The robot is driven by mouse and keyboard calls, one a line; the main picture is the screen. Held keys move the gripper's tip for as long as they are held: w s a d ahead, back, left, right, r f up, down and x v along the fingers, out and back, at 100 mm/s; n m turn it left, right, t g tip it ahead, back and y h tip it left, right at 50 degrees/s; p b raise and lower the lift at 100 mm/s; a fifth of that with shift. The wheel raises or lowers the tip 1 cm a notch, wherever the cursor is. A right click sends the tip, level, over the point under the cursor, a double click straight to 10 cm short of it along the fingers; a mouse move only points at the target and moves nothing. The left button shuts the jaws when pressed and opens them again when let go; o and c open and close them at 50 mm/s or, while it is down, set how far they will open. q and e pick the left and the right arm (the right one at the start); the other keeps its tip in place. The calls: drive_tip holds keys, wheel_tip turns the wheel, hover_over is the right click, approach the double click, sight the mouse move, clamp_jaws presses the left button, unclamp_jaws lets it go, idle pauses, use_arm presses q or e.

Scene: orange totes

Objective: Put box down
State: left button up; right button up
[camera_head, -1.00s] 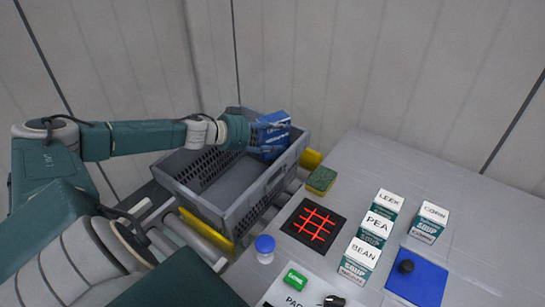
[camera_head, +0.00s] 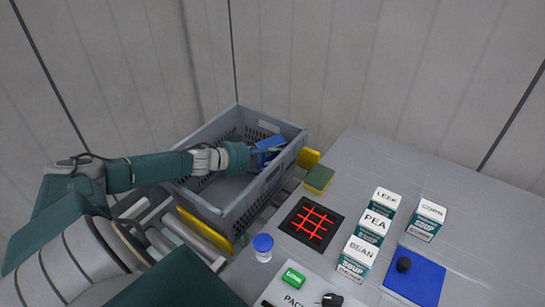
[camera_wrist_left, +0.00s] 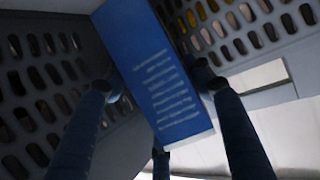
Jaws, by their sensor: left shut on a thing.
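The blue box (camera_head: 268,149) is inside the grey crate (camera_head: 236,217), near the crate's right end. My left gripper (camera_head: 252,155) reaches over the crate's near left side and is shut on the box. In the left wrist view the blue box (camera_wrist_left: 172,75) shows white lines of print and sits tilted between my left gripper's fingers (camera_wrist_left: 160,90). Perforated crate walls show on both sides of it. I cannot tell whether the box touches the crate floor. My right gripper is not in view.
The crate stands on rollers with yellow edges, left of the grey table (camera_head: 370,160). On the table are a sponge (camera_head: 319,178), a black pad with a red grid (camera_head: 311,223), a blue-lidded jar (camera_head: 263,248), several soup cartons (camera_head: 372,227) and a blue mat (camera_head: 416,277).

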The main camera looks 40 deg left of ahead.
use_arm(q)
drive_tip(key=shift+f, duration=0.15)
drive_tip(key=o, duration=1.4)
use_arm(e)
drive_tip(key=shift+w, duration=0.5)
